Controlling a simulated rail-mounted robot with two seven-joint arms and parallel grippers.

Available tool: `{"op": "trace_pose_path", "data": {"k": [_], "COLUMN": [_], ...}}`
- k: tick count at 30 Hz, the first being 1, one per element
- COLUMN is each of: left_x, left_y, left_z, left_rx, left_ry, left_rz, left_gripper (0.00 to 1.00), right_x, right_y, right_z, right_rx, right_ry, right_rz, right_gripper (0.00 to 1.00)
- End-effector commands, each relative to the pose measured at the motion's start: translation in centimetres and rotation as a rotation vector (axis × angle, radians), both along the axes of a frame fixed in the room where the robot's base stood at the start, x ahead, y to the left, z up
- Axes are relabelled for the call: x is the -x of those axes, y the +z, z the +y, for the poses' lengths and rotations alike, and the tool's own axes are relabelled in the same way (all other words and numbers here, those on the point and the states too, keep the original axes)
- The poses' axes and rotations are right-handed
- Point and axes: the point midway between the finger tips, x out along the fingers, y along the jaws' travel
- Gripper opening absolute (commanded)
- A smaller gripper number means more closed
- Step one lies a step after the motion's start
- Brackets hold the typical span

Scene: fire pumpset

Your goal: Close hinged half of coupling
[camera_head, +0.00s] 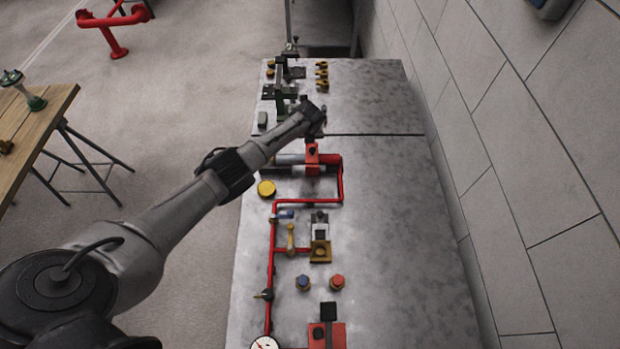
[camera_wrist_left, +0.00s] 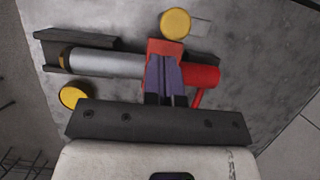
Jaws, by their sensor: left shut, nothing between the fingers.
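The coupling is a red block (camera_head: 312,170) around the joint of a silver pipe (camera_head: 289,159) and a red pipe (camera_head: 329,160). In the left wrist view a red piece of the coupling (camera_wrist_left: 164,46) stands above the pipe line, behind my fingertips. Whether it is fully open or partly closed I cannot tell. My left gripper (camera_head: 313,137) is shut and empty, right over the coupling. Its fingers (camera_wrist_left: 163,75) lie together in front of the red piece and hide part of the joint. Contact is not clear. My right gripper is out of view.
A yellow disc (camera_head: 266,188) lies left of the pipe; another yellow disc (camera_wrist_left: 175,23) is behind the coupling. Dark rails (camera_wrist_left: 84,40) flank the pipe. Red piping (camera_head: 272,240), valves and a gauge (camera_head: 265,343) fill the near left. The panel's right side (camera_head: 400,230) is clear up to the wall.

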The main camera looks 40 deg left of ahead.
Motion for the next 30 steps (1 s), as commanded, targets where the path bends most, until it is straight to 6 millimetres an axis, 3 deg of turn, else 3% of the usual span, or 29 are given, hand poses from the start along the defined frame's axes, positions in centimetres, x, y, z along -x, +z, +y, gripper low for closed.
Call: {"op": "trace_pose_path", "data": {"k": [23, 30], "left_x": [-0.1, 0.0], "left_y": [-0.5, 1.2], "left_z": [0.1, 0.3], "left_rx": [-0.001, 0.000], "left_ry": [0.000, 0.001], "left_rz": [0.001, 0.000], "left_gripper": [0.00, 0.00], "right_x": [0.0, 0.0], "right_y": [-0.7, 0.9], "right_z": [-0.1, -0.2], "right_rx": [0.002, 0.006], "right_ry": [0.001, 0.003], "right_rz": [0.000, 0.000], "right_gripper": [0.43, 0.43]}}
